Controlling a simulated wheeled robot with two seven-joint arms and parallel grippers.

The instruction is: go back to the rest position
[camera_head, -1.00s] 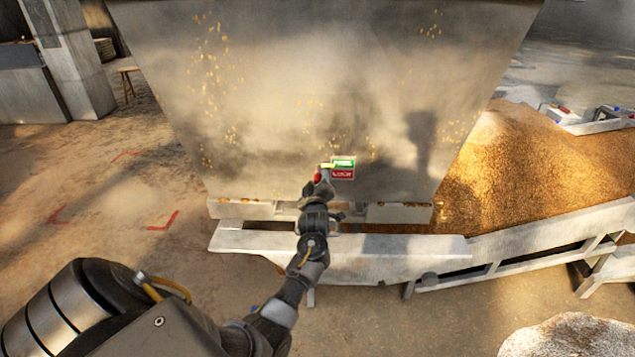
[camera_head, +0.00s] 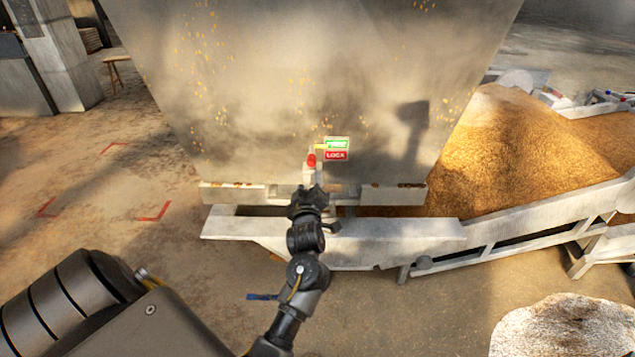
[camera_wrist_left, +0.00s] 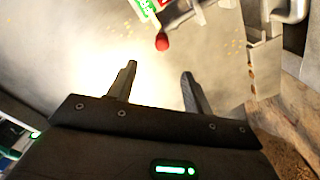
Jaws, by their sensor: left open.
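My left gripper (camera_head: 309,190) is in front of the lower part of a large metal hopper (camera_head: 270,80). In the left wrist view its two fingers (camera_wrist_left: 156,88) are apart with nothing between them. A red-tipped handle (camera_head: 311,160) sits on the hopper just beyond the fingers, beside a green and red label (camera_head: 336,149) whose lower part reads LOCK. The red knob also shows in the left wrist view (camera_wrist_left: 162,42), ahead of the fingers and apart from them. My right gripper is in neither view.
A pale conveyor frame (camera_head: 350,238) runs below the hopper and off to the right. A heap of brown grain (camera_head: 520,150) lies behind it. A pale mound (camera_head: 565,325) is at the lower right. The floor at left, with red corner marks (camera_head: 155,212), is open.

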